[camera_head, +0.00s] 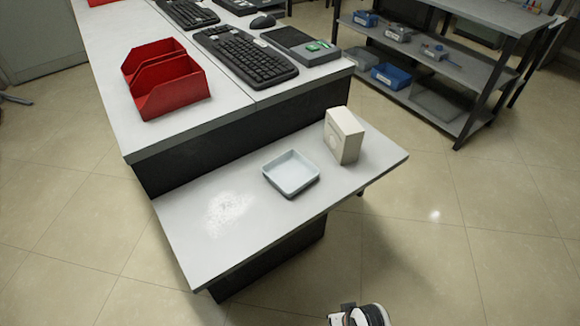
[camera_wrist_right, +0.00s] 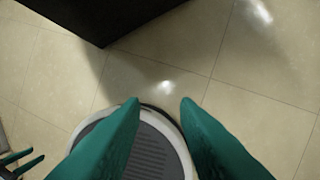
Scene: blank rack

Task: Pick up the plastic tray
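The plastic tray (camera_head: 291,174) is a shallow, pale, square tray. It lies flat and looks empty on the lower white shelf (camera_head: 215,250) in front of the desk. My right gripper (camera_wrist_right: 160,103) shows in the right wrist view as two green fingers, spread apart with nothing between them. It is over the floor and my round base, away from the tray. Two small dark green fingers at that view's left edge look like my left gripper (camera_wrist_right: 28,159), spread apart and empty. Neither gripper shows in the head view.
A white box (camera_head: 344,136) stands right behind the tray on the same shelf. The shelf's left part is clear. Red bins (camera_head: 172,98) and keyboards (camera_head: 245,55) are on the higher desk. A dark rack (camera_head: 480,72) holds small bins at the upper right.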

